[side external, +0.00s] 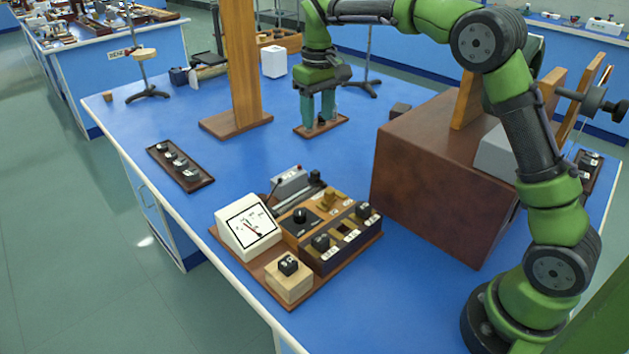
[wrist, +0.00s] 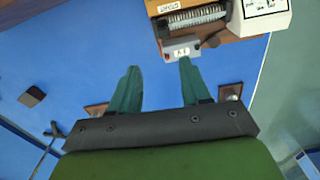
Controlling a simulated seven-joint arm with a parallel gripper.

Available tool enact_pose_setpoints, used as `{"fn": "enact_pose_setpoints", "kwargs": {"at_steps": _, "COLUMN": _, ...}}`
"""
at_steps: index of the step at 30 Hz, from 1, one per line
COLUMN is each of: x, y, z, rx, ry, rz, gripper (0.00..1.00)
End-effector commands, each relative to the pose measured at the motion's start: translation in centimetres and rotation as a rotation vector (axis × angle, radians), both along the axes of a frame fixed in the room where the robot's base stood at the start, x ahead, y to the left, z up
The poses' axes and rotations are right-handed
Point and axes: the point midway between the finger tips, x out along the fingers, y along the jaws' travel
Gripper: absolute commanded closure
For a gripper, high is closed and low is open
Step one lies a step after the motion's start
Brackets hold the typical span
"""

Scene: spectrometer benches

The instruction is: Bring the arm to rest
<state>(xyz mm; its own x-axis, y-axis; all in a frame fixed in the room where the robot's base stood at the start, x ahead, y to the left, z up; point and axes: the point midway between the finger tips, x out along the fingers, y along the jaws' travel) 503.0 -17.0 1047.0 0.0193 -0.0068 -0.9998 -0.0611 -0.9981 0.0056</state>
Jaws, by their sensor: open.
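My green arm reaches across the blue bench (side external: 160,125). My gripper (side external: 321,122) points down at the far middle of the bench, with its two teal fingers apart. The fingers stand over a small brown wooden base (side external: 341,124) with a small dark part between or behind them; whether they touch it I cannot tell. In the wrist view my gripper (wrist: 160,66) is open, with only blue bench top between the fingertips.
A tall wooden post (side external: 243,65) stands left of my gripper. A large brown box (side external: 430,185) is right and nearer. A meter panel (side external: 248,228) lies at the front, a dark strip of small blocks (side external: 180,166) at left. Bench between them is clear.

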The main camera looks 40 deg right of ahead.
Motion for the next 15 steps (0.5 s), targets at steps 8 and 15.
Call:
{"fn": "enact_pose_setpoints", "kwargs": {"at_steps": 8, "x": -7.7, "y": 1.8, "z": 2.0, "rx": 0.08, "ry": -0.156, "rz": -0.118, "gripper": 0.53}}
{"fn": "enact_pose_setpoints", "kwargs": {"at_steps": 15, "x": -16.6, "y": 3.6, "z": 2.9, "rx": 0.175, "ry": -0.329, "rz": -0.227, "gripper": 0.53}}
